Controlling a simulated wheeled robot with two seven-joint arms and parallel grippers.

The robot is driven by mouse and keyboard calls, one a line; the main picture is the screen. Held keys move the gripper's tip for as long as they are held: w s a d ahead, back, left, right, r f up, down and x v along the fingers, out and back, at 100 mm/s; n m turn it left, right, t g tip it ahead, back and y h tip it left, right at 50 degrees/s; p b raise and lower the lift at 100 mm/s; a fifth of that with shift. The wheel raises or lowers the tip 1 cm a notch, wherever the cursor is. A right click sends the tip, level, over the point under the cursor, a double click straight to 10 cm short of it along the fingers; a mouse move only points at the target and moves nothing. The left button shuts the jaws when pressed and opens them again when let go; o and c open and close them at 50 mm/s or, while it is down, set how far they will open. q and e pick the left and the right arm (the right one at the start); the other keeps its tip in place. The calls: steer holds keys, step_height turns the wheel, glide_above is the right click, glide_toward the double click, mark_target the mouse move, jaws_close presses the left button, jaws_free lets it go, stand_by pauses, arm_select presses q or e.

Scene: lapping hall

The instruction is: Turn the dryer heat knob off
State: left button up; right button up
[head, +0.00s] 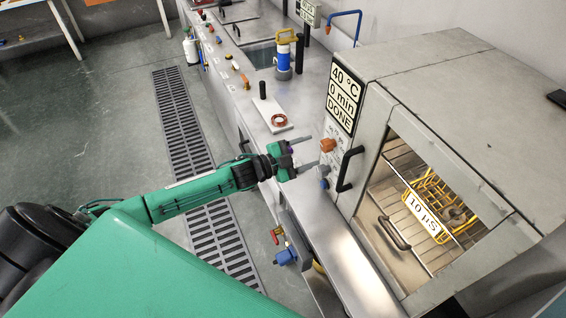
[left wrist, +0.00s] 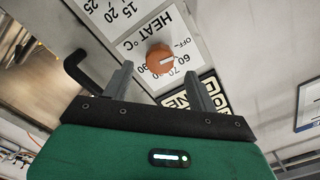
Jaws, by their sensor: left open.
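The dryer (head: 455,70) stands at the right. Its orange heat knob (head: 328,145) is on the front panel below the display (head: 343,98), which reads 40 °C, 0 min, DONE. In the left wrist view the knob (left wrist: 159,58) sits by the HEAT °C scale, its white mark pointing right, about toward 60, below OFF. My left gripper (head: 308,157) is open and empty just in front of the panel. In the left wrist view its fingers (left wrist: 159,72) stand either side of the knob's lower part. I cannot tell whether they touch it. My right gripper is not in view.
A black door handle (head: 348,170) is just right of the knob. A steel bench (head: 255,105) with a blue-and-white canister (head: 284,60) runs behind. A floor grate (head: 180,120) lies left.

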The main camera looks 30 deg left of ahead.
arm_select(q)
steer(key=b+v, duration=0.3)
steer(key=v, duration=0.6)
steer(key=shift+s+a, duration=0.1)
